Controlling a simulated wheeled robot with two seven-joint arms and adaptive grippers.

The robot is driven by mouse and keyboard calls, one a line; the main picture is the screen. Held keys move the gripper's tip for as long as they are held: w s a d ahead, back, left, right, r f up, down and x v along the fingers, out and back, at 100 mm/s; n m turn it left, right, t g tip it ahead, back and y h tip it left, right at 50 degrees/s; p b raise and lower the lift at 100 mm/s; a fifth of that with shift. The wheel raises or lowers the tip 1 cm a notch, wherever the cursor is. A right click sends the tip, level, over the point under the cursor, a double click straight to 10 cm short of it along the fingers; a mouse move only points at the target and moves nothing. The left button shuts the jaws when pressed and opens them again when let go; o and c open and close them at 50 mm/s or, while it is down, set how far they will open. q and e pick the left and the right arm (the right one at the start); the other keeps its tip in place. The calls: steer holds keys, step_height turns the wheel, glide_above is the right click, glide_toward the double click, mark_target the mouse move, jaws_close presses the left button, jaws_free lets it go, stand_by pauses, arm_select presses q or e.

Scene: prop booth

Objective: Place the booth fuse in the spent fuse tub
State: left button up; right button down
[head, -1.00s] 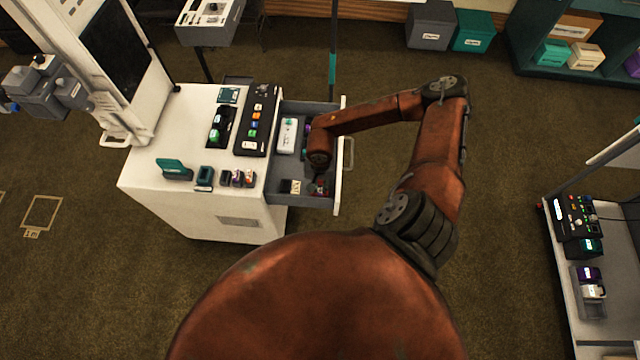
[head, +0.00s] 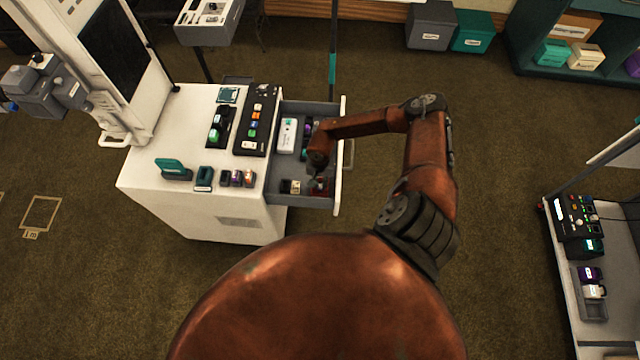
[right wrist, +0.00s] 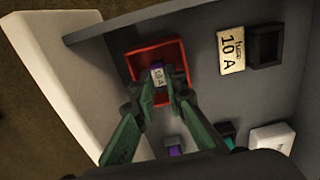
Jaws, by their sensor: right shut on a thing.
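The booth fuse (right wrist: 157,76), a small piece with a pale "10 A" label and some purple, is between the fingertips of my right gripper (right wrist: 160,92), which is shut on it. A red tub (right wrist: 142,62) lies around and behind the fuse in the right wrist view; I take it as the spent fuse tub. The fuse overlaps the tub's opening, but I cannot tell whether it touches the floor. In the head view the tub (head: 327,190) is at the near end of the open drawer, with my right gripper (head: 319,181) over it. My left gripper is not in view.
The grey drawer (right wrist: 204,82) also holds a cream "10 A" tag (right wrist: 230,50) beside a black holder (right wrist: 266,45), a white box (head: 287,135) and purple and teal pieces. Its white front (head: 341,185) stands close beside the tub. The white cabinet top (head: 150,145) carries several small items.

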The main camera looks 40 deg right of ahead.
mark_target(320, 185)
steer(key=shift+f, duration=0.2)
steer(key=c, duration=2.2)
jaws_free()
steer(key=shift+c, duration=0.2)
steer(key=shift+r, duration=0.1)
step_height(320, 185, up, 12)
steer(key=shift+r, duration=0.1)
